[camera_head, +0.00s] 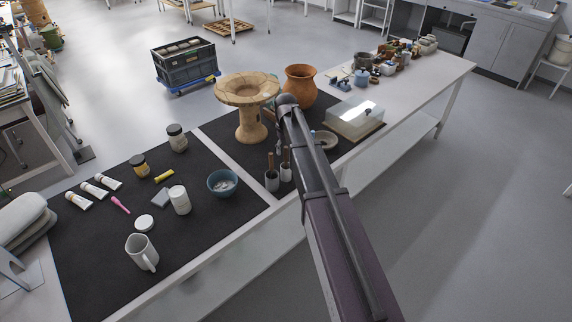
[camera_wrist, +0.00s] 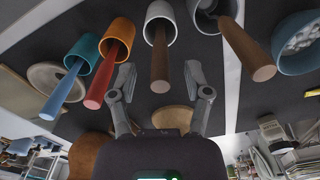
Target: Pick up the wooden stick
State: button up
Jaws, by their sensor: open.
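A brown wooden stick (camera_wrist: 160,62) stands in a white cup (camera_wrist: 152,10), and its free end lies between my gripper's fingers in the wrist view. In the head view this stick (camera_head: 285,156) rises from the white cup (camera_head: 286,174). A second brown stick (camera_wrist: 248,52) leans in a grey cup (camera_wrist: 208,17) to the right; that cup also shows in the head view (camera_head: 272,182). My gripper (camera_wrist: 159,76) is open, with one finger on each side of the first stick. I cannot tell whether a finger touches it. In the head view my arm mostly hides the gripper.
An orange cup (camera_wrist: 118,35) with a red stick and a teal cup (camera_wrist: 83,50) with a blue stick are close on the left. A blue bowl (camera_head: 222,183) of pale pieces, a clay pedestal vessel (camera_head: 250,122) and a clear box (camera_head: 355,115) surround the cups.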

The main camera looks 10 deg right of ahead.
aim_at(286, 163)
jog(key=shift+f+b, duration=0.85)
jog(key=shift+f, duration=0.3)
grip_shut()
